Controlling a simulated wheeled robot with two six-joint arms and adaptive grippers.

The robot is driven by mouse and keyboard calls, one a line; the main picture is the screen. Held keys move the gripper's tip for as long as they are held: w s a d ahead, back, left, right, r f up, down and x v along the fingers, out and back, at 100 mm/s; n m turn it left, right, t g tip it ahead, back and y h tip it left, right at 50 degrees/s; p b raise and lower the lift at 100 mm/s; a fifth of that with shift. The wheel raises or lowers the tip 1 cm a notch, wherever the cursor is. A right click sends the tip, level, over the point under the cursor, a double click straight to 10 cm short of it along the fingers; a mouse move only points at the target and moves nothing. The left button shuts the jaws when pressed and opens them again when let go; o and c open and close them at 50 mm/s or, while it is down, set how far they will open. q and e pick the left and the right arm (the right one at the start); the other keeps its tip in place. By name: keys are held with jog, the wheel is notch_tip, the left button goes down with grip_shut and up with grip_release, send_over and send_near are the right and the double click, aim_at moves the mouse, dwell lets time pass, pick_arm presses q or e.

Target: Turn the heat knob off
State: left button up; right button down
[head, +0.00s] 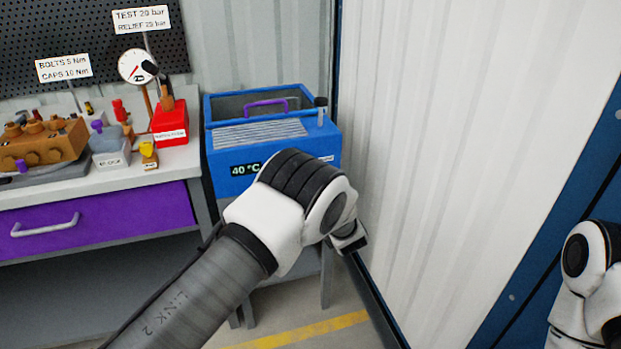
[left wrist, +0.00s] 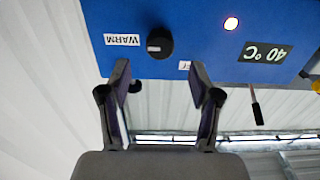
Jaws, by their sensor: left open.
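The heat knob (left wrist: 159,43) is a round black dial on the front of a blue heated bath (head: 270,165). In the upside-down left wrist view, its white mark lies on the side towards the WARM label (left wrist: 121,39). A second label (left wrist: 184,65) is partly hidden by a finger. My left gripper (left wrist: 159,72) is open and empty, its two fingertips apart, just short of the knob in the picture and not visibly touching it. In the head view my left arm hides the knob and the gripper's fingers. My right gripper is out of view.
The bath's display (head: 246,169) reads 40 °C, and a lit lamp (left wrist: 231,23) glows beside it. A purple handle (head: 265,105) shows in the open top. A bench with a purple drawer (head: 100,222) stands left; a corrugated wall (head: 430,130) stands close on the right.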

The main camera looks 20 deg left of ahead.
pick_arm(q)
jog(key=x, duration=0.5)
jog(key=shift+w+a, duration=0.25)
jog(key=shift+w, duration=0.05)
jog(key=shift+c, duration=0.2)
jog(key=c, duration=1.1)
